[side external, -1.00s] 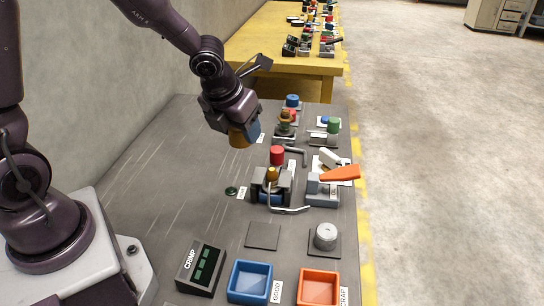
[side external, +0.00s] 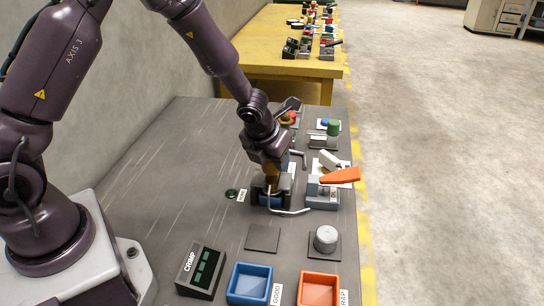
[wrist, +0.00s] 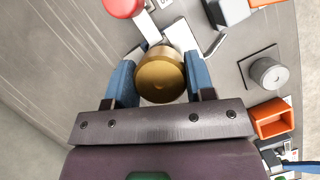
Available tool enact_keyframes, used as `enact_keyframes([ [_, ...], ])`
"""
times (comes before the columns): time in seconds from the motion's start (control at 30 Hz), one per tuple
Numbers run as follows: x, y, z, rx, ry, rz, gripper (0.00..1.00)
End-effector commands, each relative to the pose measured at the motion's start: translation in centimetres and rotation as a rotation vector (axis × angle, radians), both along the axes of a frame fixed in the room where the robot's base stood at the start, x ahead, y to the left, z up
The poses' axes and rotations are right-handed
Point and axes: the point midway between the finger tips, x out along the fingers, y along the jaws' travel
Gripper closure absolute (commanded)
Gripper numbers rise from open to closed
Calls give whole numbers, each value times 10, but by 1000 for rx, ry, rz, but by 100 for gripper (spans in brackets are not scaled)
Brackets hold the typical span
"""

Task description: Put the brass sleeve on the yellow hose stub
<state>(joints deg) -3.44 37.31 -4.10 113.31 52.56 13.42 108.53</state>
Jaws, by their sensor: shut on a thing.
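The brass sleeve (wrist: 160,75) is between the two blue fingers of my gripper (wrist: 160,82) in the wrist view. In the side view my gripper (side external: 274,160) is shut on the sleeve, low over the dark clamp fixture (side external: 270,192). The sleeve shows there only as a small brass patch. The yellow hose stub is hidden by the gripper and sleeve in both views. I cannot tell whether the sleeve is around the stub or just above it.
An orange-handled press (side external: 340,176) stands right of the fixture. In front are a grey cylinder (side external: 326,238) on a dark plate, a blue GOOD tray (side external: 234,293), an orange SCRAP tray (side external: 306,297) and a CRIMP box (side external: 200,268). The bench's left side is clear.

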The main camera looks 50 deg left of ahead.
Motion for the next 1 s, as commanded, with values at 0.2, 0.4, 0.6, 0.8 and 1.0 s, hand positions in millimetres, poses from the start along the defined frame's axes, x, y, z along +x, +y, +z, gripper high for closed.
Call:
enact_keyframes([
  [0.2, 0, 0, -1, 0, 0, 0, 75],
  [0.4, 0, 0, -7, -1, 0, 0, 75],
  [0.6, 0, 0, -12, 0, 0, 1, 75],
  [0.8, 0, 0, -11, 0, 0, 1, 25],
  [1.0, 0, 0, -11, -1, 0, 1, 25],
])
